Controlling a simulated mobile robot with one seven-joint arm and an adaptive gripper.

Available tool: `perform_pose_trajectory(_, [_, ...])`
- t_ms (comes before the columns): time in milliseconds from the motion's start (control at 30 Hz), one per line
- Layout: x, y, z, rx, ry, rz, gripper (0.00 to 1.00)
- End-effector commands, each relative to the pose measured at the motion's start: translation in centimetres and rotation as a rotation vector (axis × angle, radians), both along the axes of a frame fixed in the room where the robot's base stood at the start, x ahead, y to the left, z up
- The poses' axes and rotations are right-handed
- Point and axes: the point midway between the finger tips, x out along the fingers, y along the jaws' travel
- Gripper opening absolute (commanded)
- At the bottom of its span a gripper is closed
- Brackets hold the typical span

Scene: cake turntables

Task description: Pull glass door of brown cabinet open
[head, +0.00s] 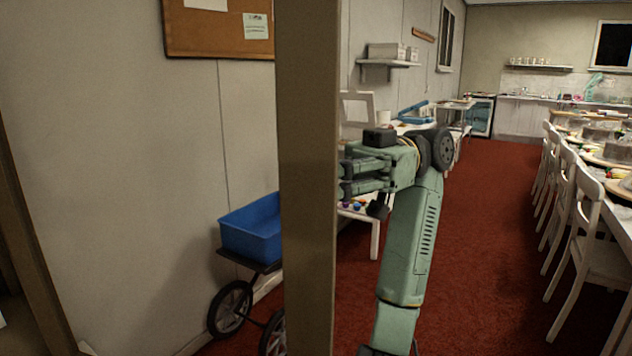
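A brown upright post (309,180) stands close to the camera and runs the full height of the head view. It looks like part of the brown cabinet's door frame. Another brown edge (32,250) slants down at the far left. I cannot make out the glass itself or a handle, nor tell how far the door stands open. My gripper (346,176) is on the post's right side, its fingers pointing left. The fingertips end at the post's edge in the picture and may be partly hidden behind it. I cannot tell whether they touch it. No held object shows.
A blue tub (250,232) on a wheeled cart stands behind the post at left. White tables and a shelf (388,62) line the wall. A row of white chairs (585,250) stands at right. Red carpet (480,260) lies clear between.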

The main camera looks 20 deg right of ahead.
Motion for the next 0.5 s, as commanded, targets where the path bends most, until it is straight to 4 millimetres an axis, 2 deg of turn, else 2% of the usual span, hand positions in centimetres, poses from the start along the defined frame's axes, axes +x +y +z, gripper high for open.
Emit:
perform_pose_trajectory(267, [-0.13, -0.21, 0.07, 0.005, -0.002, 0.001, 0.00])
perform_pose_trajectory(300, [-0.13, -0.20, 0.07, 0.005, -0.002, 0.001, 0.12])
perform_pose_trajectory(500, [-0.07, -0.11, 0.05, 0.003, -0.001, 0.001, 0.25])
